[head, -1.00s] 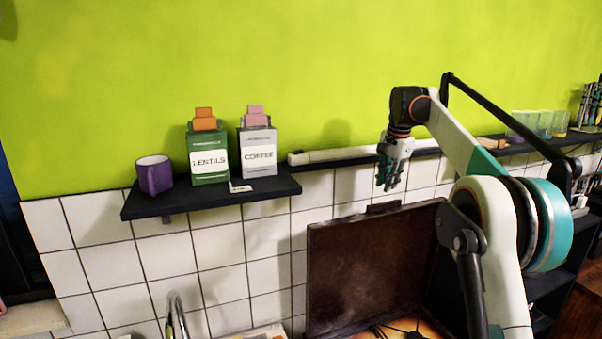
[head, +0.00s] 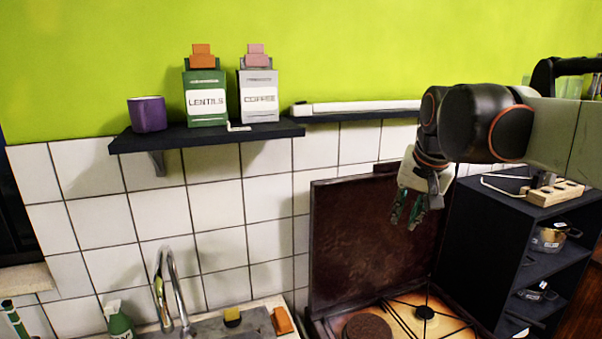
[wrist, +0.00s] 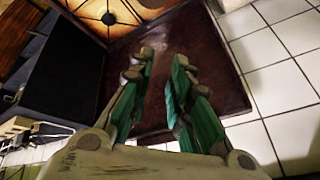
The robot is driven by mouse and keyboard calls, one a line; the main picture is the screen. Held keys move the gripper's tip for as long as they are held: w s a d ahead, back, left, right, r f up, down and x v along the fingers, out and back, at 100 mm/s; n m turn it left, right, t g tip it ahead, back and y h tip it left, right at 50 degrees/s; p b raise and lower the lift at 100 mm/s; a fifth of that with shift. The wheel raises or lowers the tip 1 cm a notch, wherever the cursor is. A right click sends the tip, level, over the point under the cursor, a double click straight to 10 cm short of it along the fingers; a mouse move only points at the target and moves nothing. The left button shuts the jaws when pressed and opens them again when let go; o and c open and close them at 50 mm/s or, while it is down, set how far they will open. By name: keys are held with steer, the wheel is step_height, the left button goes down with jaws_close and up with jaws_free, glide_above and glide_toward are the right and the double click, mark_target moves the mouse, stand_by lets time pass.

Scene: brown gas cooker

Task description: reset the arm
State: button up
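My gripper (head: 408,222) hangs from my arm in front of the brown cooker's raised lid (head: 365,240) in the head view, fingers pointing down. In the wrist view my gripper (wrist: 156,85) shows two green-padded fingers with a clear gap between them and nothing held. The dark lid (wrist: 225,75) lies behind the fingers there. My arm reaches in from the right edge of the head view.
A wall shelf (head: 200,137) holds a purple mug (head: 148,114), a lentils box (head: 206,100) and a coffee box (head: 258,95). A tap (head: 172,285) stands at the sink. A dark shelf unit (head: 490,240) stands right of the cooker (head: 440,325).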

steer(key=s+a+f+n+t+b, duration=0.1)
steer(key=s+f+n+b, duration=0.3)
steer(key=s+f, duration=1.8)
step_height(320, 180, down, 4)
steer(key=t+b, duration=0.1)
steer(key=b, duration=0.4)
steer(key=shift+a+n, duration=0.4)
